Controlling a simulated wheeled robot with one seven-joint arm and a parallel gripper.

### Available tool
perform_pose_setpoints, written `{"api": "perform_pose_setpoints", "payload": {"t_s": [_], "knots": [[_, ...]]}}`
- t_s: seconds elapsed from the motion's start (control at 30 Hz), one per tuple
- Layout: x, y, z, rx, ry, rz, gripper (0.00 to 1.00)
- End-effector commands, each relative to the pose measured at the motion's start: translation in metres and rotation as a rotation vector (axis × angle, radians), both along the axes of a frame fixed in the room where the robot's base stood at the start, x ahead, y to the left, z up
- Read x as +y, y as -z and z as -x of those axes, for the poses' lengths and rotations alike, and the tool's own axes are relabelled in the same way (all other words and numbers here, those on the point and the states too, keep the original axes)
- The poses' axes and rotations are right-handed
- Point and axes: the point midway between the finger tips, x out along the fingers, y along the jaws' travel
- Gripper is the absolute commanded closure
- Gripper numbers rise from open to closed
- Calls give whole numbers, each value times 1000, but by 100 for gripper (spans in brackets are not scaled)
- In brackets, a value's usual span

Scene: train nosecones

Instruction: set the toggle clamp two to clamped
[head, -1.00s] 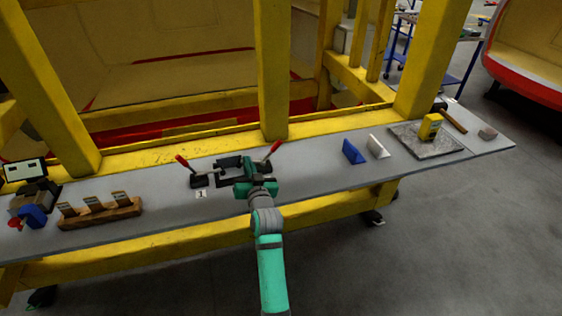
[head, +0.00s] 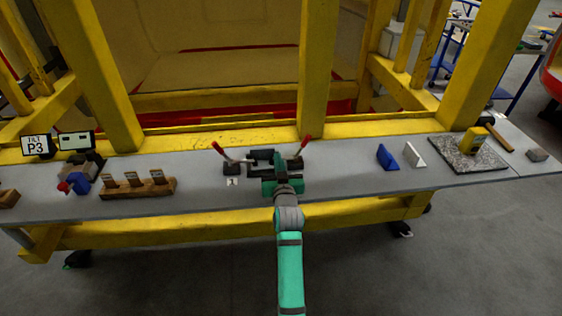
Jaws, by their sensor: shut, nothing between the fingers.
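Two toggle clamps with red-tipped handles stand on the grey bench. The left clamp (head: 232,168), with a small white label "1" in front, has its handle leaning up to the left. The right clamp (head: 297,162) has its handle rising up to the right; its label is not visible, and my gripper and wrist partly cover its base. A dark part or fixture (head: 262,155) lies between the clamps. My gripper (head: 263,170) is shut and empty, low in front of this fixture, between the two clamps. Whether it touches anything cannot be told.
A wooden block with several slots (head: 138,188) and a blue-and-red device (head: 78,182) stand at left. A blue wedge (head: 387,157), a white wedge (head: 414,155) and a stone plate with a yellow block (head: 472,143) stand at right. A yellow post (head: 314,75) rises behind the clamps.

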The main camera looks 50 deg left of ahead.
Motion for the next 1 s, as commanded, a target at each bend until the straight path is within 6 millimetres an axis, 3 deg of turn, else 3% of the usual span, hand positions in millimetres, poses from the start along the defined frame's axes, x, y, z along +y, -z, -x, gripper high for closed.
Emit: {"api": "perform_pose_setpoints", "payload": {"t_s": [0.3, 0.57, 1.0], "knots": [[-1, -2, 0, 3, 0, 4, 100], [-10, -42, 0, -3, 4, -2, 100], [-79, -43, 40, 1, 6, -1, 100]]}}
